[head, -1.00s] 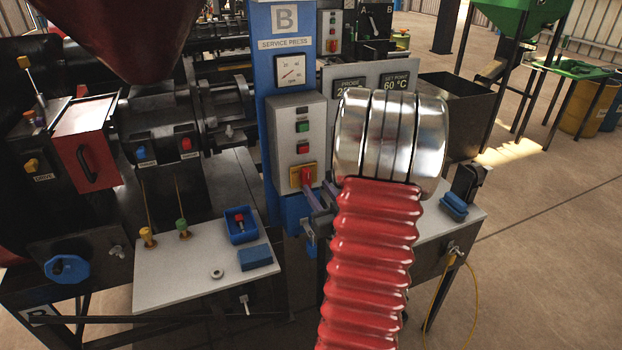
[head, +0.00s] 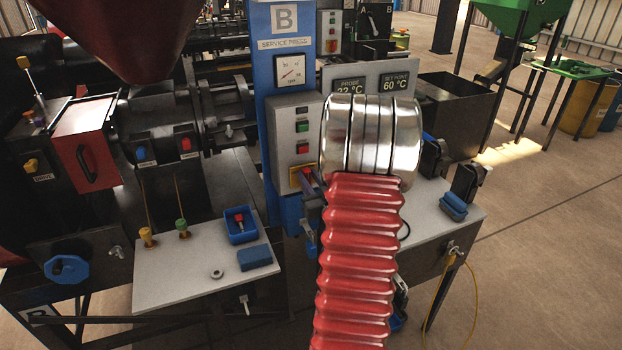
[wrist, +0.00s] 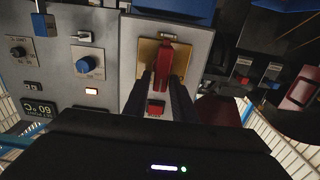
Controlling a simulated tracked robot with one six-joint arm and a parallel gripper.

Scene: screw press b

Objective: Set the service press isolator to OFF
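The service press isolator is a red handle (wrist: 164,62) on a yellow plate (wrist: 148,52), low on the grey control box (head: 288,145) of the blue column. In the head view the yellow plate (head: 296,178) is partly covered by my gripper. The wrist view shows my gripper (wrist: 162,80) with one dark finger on each side of the red handle, tips near the plate. Whether the fingers press on the handle or leave a small gap cannot be told. Handle markings are not legible.
A green and a red button (head: 302,149) sit above the isolator. In the wrist view a blue knob (wrist: 88,65) is to the left, and red and blue switches (wrist: 255,83) are to the right. A white bench (head: 190,265) with a blue tray (head: 241,228) stands below left.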

